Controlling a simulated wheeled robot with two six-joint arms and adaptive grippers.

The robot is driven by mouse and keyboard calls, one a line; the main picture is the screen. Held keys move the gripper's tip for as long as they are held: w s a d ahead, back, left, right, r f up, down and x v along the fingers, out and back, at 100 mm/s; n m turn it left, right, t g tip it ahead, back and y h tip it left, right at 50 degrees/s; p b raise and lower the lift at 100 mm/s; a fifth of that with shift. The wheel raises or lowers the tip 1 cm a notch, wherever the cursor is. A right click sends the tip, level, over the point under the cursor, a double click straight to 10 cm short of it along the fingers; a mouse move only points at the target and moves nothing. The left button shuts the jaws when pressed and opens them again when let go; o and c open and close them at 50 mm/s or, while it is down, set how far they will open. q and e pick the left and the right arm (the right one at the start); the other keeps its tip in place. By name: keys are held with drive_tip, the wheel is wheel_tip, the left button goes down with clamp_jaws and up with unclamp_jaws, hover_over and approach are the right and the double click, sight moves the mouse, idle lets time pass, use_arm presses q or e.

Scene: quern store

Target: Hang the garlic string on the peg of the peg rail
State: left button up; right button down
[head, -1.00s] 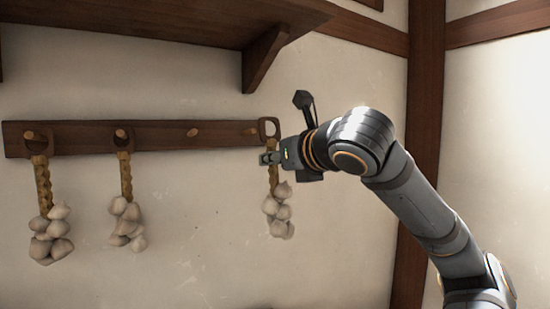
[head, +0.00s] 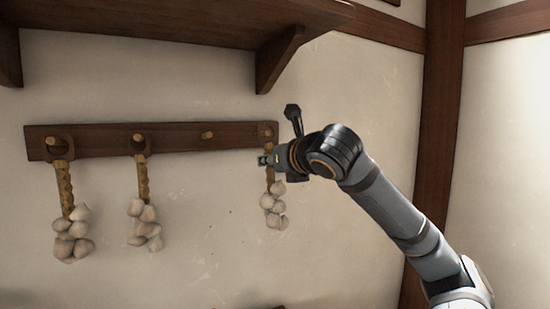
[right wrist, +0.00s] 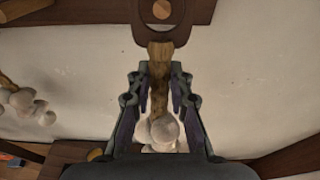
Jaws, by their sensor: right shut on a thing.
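The garlic string (head: 273,205) hangs upright at the right end of the dark peg rail (head: 172,139), with pale bulbs below a brown plaited stem. My right gripper (head: 264,160) is shut on its stem, just below the rail. In the right wrist view the stem (right wrist: 160,90) is between the fingers (right wrist: 158,78), and the dark loop (right wrist: 140,30) is above them. The round end of the rightmost peg (right wrist: 162,10) shows inside the loop's opening. I cannot tell how far the loop is over the peg. My left gripper is out of view.
Two other garlic strings hang on the left pegs, one at the far left (head: 72,235) and one beside it (head: 144,220). The peg (head: 207,135) between them and mine is bare. A wooden shelf (head: 180,22) with brackets (head: 275,62) juts out above. A post (head: 440,120) stands right.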

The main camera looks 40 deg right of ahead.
drive_tip(key=shift+w+d+p, duration=0.25)
drive_tip(key=shift+w+p, duration=0.05)
drive_tip(key=shift+w, duration=0.3)
drive_tip(key=shift+w+d+f, duration=0.15)
drive_tip(key=shift+w+f, duration=0.2)
drive_tip(key=shift+w, duration=0.2)
drive_tip(key=c, duration=1.1)
unclamp_jaws()
drive_tip(key=shift+c, duration=0.2)
drive_tip(key=shift+s, duration=0.1)
